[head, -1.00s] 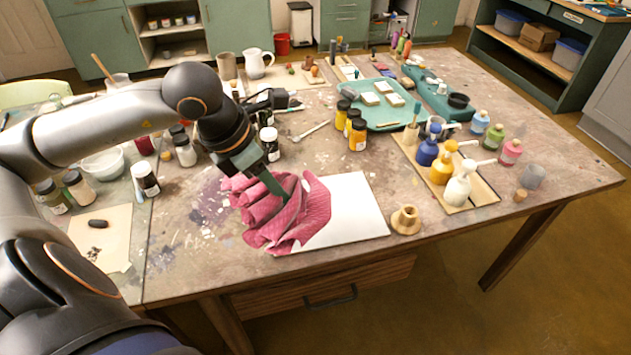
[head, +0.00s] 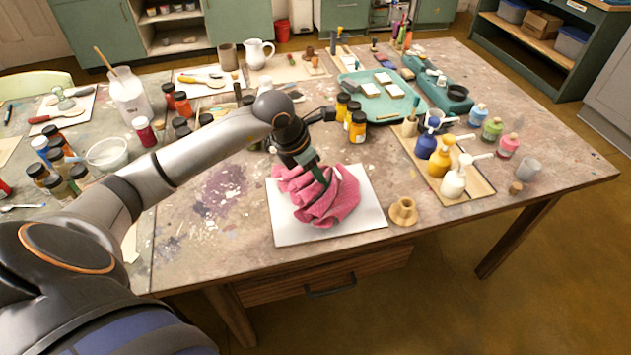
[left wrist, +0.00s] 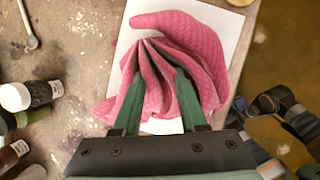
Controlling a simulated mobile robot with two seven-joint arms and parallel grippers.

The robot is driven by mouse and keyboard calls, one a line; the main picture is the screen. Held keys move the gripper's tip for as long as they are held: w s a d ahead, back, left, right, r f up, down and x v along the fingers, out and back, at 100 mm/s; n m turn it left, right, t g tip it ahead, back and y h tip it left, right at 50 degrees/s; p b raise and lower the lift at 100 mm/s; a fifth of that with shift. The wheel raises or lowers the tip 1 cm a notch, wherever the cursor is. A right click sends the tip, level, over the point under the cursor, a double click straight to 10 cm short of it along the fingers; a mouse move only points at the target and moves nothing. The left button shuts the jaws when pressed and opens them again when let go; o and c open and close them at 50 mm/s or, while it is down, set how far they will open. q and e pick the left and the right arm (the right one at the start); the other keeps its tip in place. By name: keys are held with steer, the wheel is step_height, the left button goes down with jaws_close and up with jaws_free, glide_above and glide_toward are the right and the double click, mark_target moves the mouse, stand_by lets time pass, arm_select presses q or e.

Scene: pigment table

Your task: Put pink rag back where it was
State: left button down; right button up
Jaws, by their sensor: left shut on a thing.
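The pink rag (head: 328,198) is bunched up in folds over a flat white board (head: 289,229) near the front edge of the table. My left gripper (head: 317,176) reaches down onto it from above and is shut on a gathered fold. In the left wrist view the rag (left wrist: 180,38) spreads out beyond the green fingers (left wrist: 155,90), with the white board (left wrist: 238,30) under it. Whether the rag's underside touches the board is hard to tell.
A small wooden piece (head: 403,212) stands just right of the board. Pump bottles (head: 453,182) stand in a wooden tray farther right, and yellow-labelled jars (head: 357,127) stand behind. Bare, stained table (head: 220,200) lies to the left.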

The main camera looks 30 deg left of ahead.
mark_target(312, 178)
arm_select(q)
step_height(312, 178, down, 3)
steer(key=shift+s+r, duration=0.1)
steer(key=shift+c, duration=2.3)
jaws_free()
